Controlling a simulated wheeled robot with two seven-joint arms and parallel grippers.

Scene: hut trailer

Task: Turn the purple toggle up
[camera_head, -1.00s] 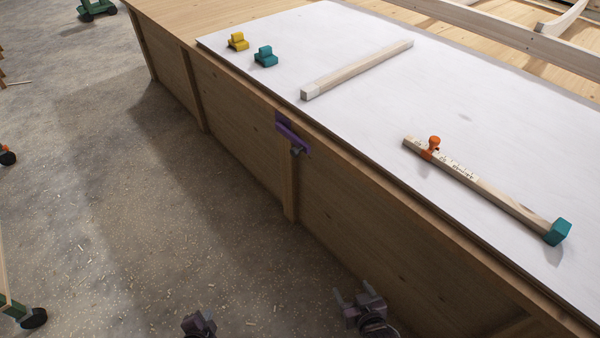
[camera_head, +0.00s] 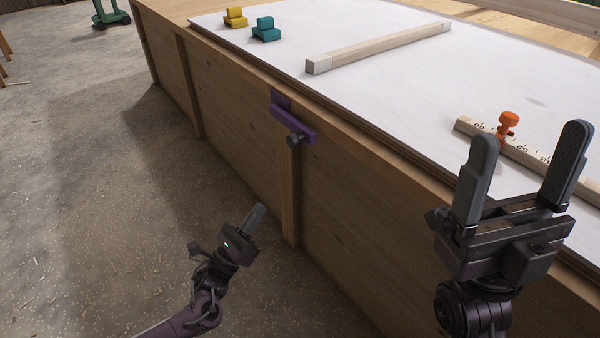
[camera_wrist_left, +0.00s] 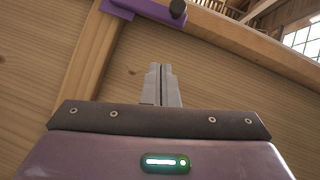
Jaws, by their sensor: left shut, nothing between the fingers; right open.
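The purple toggle (camera_head: 293,122) is fixed to the side of the wooden bench just under its top edge, at a post, with a dark round knob (camera_head: 295,140) at its lower side. It also shows at the top of the left wrist view (camera_wrist_left: 145,10), with the dark knob (camera_wrist_left: 177,8) at its right end. My left gripper (camera_head: 255,216) is shut and empty, below and left of the toggle, apart from it; in the left wrist view its fingertips (camera_wrist_left: 161,72) are together. My right gripper (camera_head: 528,150) is open and empty, in front of the bench's right part.
The white bench top (camera_head: 400,95) bears a yellow block (camera_head: 236,18), a teal block (camera_head: 266,31), a wooden bar (camera_head: 375,48) and a marked wooden stick (camera_head: 530,153) with an orange knob (camera_head: 508,122).

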